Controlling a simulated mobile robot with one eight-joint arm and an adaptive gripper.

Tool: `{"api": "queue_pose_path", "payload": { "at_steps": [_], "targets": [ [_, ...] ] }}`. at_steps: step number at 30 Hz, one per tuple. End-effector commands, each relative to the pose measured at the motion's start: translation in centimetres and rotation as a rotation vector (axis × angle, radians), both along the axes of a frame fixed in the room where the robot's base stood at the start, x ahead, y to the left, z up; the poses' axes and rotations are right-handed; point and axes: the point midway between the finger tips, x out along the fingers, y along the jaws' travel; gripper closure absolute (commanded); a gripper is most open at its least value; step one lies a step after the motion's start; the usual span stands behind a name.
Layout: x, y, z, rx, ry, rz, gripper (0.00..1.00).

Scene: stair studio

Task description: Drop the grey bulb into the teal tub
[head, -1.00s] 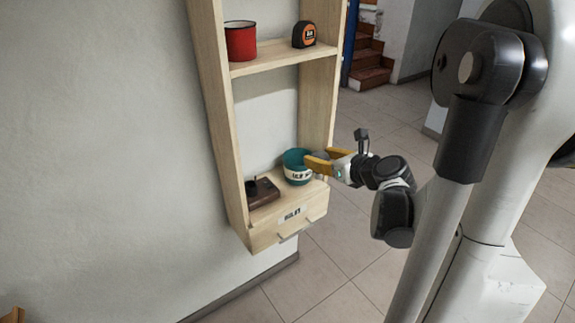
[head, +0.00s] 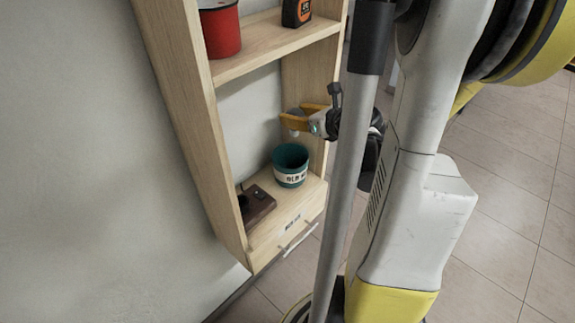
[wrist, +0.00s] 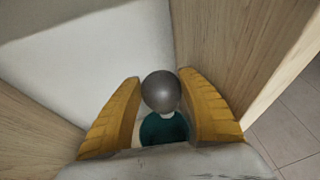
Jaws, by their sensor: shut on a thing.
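The teal tub (head: 290,157) stands upright on the lower shelf, with a white lettered band around it. My gripper (head: 293,121) is above the tub, its yellow fingers pointing left into the shelf space. In the wrist view my gripper (wrist: 162,112) has the grey bulb (wrist: 160,89) between its two fingers, shut on it. The bulb's round grey end faces the camera's far side, and a pale base shows below it. The teal tub (wrist: 163,130) shows partly beneath the bulb, and its rest is hidden by the gripper.
A dark brown box-like object (head: 257,205) sits left of the tub. A red mug (head: 221,33) and a tape measure (head: 297,12) are on the shelf above. Wooden side panels (head: 306,100) bound the space closely. A drawer (head: 290,225) is below.

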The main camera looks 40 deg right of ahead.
Motion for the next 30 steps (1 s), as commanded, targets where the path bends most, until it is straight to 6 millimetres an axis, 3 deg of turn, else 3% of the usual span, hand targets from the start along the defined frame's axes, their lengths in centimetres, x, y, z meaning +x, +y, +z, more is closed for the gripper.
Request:
{"api": "queue_pose_path", "payload": {
  "at_steps": [12, 22, 23, 25, 30],
  "targets": [
    [0.0, 0.0, -5.1, 0.0, 0.0, 0.0, 0.84],
    [0.0, 0.0, -5.4, 0.0, 0.0, 0.0, 0.84],
    [0.0, 0.0, -5.4, 0.0, 0.0, 0.0, 0.5],
    [0.0, 0.0, -5.4, 0.0, 0.0, 0.0, 0.29],
    [0.0, -0.1, -5.4, -0.001, -0.001, -0.003, 0.29]
  ]
}}
